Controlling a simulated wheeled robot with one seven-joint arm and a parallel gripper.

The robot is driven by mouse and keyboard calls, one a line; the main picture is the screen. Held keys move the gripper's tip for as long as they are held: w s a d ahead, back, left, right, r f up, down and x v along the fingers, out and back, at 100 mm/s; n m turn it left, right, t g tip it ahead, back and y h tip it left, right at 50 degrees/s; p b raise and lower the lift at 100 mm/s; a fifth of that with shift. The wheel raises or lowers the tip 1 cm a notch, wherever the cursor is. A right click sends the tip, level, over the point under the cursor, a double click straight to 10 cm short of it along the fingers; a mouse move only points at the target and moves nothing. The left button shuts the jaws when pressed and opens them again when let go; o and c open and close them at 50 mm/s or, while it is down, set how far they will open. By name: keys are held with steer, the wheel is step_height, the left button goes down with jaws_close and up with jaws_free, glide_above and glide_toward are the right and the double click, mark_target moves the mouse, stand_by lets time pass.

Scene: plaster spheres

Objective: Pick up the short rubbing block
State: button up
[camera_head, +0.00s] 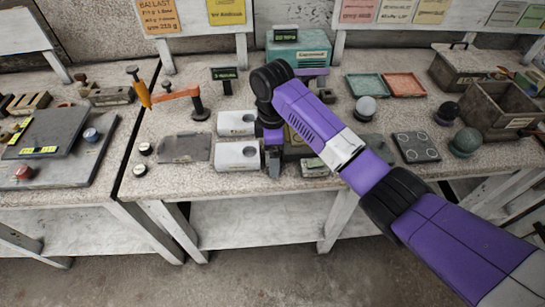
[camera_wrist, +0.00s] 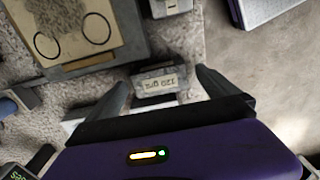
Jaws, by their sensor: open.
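My gripper (camera_wrist: 162,78) points down at the table's front edge with its two dark fingers apart. In the wrist view, a small grey block (camera_wrist: 158,85), which looks like the short rubbing block, lies between the fingers. Its pale label appears upside down and seems to read "120" with a grit mark. I see a gap on the right finger's side; contact on the left side I cannot tell. In the head view, my gripper (camera_head: 272,158) hides this block, and only the fingers show there.
A labelled block (camera_head: 313,166) lies right of my gripper. A board with two circles (camera_wrist: 75,28) is close by in the wrist view. White holed blocks (camera_head: 237,156) stand just left of my gripper. An orange-armed stand (camera_head: 176,95) is farther left.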

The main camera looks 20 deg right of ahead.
steer(key=shift+f, duration=0.85)
steer(key=shift+c, duration=0.5)
steer(key=c, duration=1.7)
steer(key=shift+o, duration=0.2)
steer(key=shift+r, duration=0.1)
step_height(320, 180, up, 20)
steer(key=p, duration=0.4)
